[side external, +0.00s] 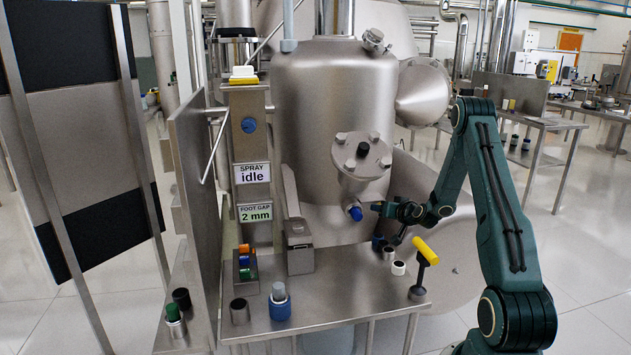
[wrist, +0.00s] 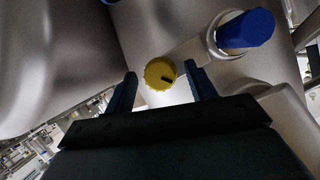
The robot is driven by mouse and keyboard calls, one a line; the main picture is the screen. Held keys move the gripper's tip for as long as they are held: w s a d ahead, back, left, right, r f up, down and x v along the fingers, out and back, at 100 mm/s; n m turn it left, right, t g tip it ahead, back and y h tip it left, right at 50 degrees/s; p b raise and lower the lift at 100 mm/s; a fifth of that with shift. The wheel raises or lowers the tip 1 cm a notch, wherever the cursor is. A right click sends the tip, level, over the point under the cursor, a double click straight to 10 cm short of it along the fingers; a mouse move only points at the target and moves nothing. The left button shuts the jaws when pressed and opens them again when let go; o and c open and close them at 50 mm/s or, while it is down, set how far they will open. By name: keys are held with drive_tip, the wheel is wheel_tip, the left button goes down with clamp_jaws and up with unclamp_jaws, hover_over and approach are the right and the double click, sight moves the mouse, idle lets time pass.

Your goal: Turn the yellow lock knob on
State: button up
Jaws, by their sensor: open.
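The yellow lock knob (wrist: 159,72) shows in the wrist view as a small ribbed round cap with a dark mark at its lower right. It lies ahead of my gripper (wrist: 161,92), between the lines of the two dark blue fingers. The fingers are spread apart and hold nothing; I see no contact with the knob. In the side view my gripper (side external: 386,222) is at the right of the steel vessel, low down near a blue knob. I cannot make out the yellow lock knob in the side view.
The blue knob (wrist: 246,30) sits on a steel fitting right of the yellow knob, and near my gripper in the side view (side external: 354,212). A yellow-topped T-handle (side external: 426,251) stands below my gripper. The steel table (side external: 340,290) carries several small caps.

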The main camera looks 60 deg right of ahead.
drive_tip(key=s+a+r+n+g+h, duration=0.1)
drive_tip(key=s+a+r+n+g, duration=0.15)
drive_tip(key=r, duration=0.45)
drive_tip(key=s+a+r+n+g+h, duration=0.1)
drive_tip(key=s+r+n+g+h, duration=0.2)
drive_tip(key=r, duration=0.4)
drive_tip(key=s+a+r+n+g, duration=0.1)
drive_tip(key=s+a+r+n, duration=0.2)
drive_tip(key=r, duration=0.4)
drive_tip(key=a+r+t+y, duration=0.1)
drive_tip(key=a+r+y, duration=0.1)
drive_tip(key=a, duration=0.9)
drive_tip(key=shift+a+r+y, duration=0.2)
drive_tip(key=shift+r+y, duration=0.2)
drive_tip(key=shift+r, duration=0.3)
drive_tip(key=shift+t, duration=0.25)
